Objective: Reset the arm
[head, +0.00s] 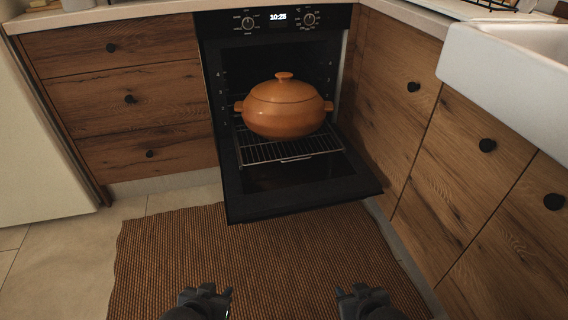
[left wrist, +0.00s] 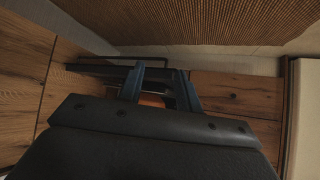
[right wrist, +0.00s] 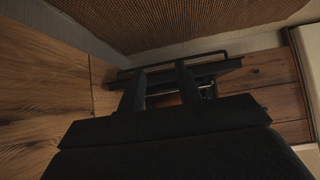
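My left gripper (head: 205,294) and right gripper (head: 362,294) are low in the head view, side by side above the rug and well apart from the oven. In the left wrist view, the two fingers of the left gripper (left wrist: 160,72) stand apart with nothing held between them. In the right wrist view, the fingers of the right gripper (right wrist: 160,72) also stand apart and empty. An orange lidded pot (head: 284,110) sits upright on the wire rack (head: 290,148) of the open oven. Glimpses of orange show between the fingers in both wrist views.
The oven door (head: 300,190) is folded down and juts out over the brown rug (head: 260,250). Wooden drawers (head: 125,95) stand at the left and wooden cabinets (head: 455,170) at the right, below a white sink (head: 515,65). The floor in front is clear.

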